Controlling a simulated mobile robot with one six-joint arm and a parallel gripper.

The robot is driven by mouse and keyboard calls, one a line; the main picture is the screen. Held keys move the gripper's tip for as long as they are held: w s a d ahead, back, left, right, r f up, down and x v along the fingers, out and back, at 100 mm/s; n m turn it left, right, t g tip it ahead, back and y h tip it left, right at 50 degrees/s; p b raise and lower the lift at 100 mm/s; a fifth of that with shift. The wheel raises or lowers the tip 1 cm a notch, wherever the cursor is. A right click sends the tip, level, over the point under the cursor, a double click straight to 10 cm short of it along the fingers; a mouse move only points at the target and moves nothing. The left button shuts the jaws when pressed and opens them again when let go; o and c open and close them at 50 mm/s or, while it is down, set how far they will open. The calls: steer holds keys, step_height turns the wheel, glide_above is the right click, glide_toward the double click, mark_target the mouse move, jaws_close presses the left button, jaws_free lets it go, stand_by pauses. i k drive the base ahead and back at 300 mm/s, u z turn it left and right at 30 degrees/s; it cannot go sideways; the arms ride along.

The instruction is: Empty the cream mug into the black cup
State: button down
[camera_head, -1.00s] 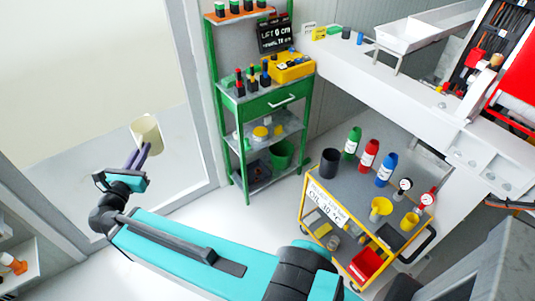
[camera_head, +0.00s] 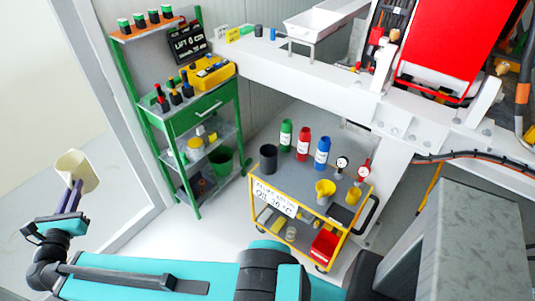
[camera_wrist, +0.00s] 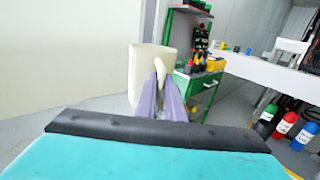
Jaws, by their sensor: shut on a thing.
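The cream mug (camera_head: 77,170) is at the left of the head view, held up in the air and slightly tilted there. My gripper (camera_head: 73,190) is shut on it, with purple fingers at its handle side. In the wrist view the mug (camera_wrist: 146,72) stands beyond the fingertips, and its handle (camera_wrist: 160,72) is between the fingers (camera_wrist: 158,85). Its contents are hidden. The black cup (camera_head: 268,158) stands upright on the cart's top, at its left corner, well to the right of my gripper. I cannot see what is inside it.
The yellow-framed cart (camera_head: 285,183) also bears green, red and blue bottles (camera_head: 303,145), a yellow funnel (camera_head: 325,188) and gauges. A green shelf unit (camera_head: 172,128) stands between mug and cart, farther back. A white beam (camera_head: 300,80) runs behind the cart. Floor shows left of the cart.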

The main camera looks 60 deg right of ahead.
mark_target(269, 153)
steer(key=i, duration=0.9)
steer(key=u, duration=0.05)
